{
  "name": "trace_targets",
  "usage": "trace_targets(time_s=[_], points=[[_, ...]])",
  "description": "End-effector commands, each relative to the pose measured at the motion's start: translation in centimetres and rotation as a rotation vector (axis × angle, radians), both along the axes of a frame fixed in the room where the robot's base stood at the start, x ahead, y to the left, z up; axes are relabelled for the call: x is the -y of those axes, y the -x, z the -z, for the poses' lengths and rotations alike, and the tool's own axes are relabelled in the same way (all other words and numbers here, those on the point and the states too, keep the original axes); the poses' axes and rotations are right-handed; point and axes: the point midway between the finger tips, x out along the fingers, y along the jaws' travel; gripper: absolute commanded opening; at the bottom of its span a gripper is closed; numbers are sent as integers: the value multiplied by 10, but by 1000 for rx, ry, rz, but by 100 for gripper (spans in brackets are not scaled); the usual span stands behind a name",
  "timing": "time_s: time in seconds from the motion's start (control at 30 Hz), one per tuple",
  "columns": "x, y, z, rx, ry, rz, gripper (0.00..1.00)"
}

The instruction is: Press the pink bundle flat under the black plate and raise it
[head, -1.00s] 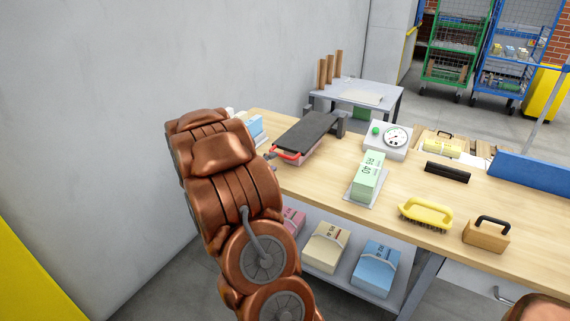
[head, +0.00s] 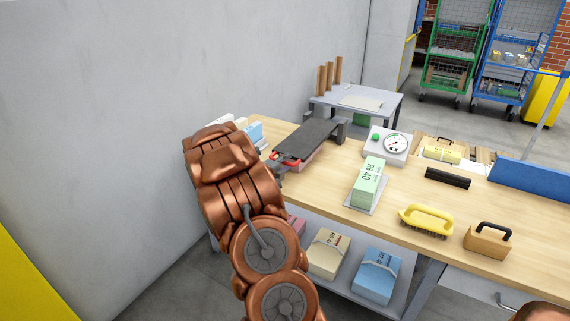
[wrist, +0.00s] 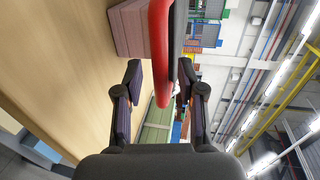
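The black plate (head: 308,138) lies as a long flat lever on the bench near the wall, with a red handle (head: 284,157) at its near end. The pink bundle (head: 303,164) shows as a thin strip beneath the plate. In the wrist view, the bundle (wrist: 127,28) is at the top and the red handle (wrist: 160,60) reaches down between the fingers. My gripper (wrist: 160,88) is open, one finger on each side of the handle, with gaps visible. In the head view, my arm partly hides the gripper.
A green bundle (head: 369,172) on a small tray, a dial scale (head: 387,142), a black bar (head: 447,177), a yellow brush (head: 426,220) and a tan block (head: 487,240) share the bench. More bundles lie on the lower shelf (head: 350,285). A wall stands left.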

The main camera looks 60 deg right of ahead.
Motion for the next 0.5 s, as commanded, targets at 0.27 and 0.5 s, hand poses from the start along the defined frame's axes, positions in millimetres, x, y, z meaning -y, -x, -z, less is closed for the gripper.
trace_targets(time_s=[0.27, 0.5], points=[[1, 0, 0, 0, 1, -1, 39], [1, 0, 0, 0, 1, -1, 14]])
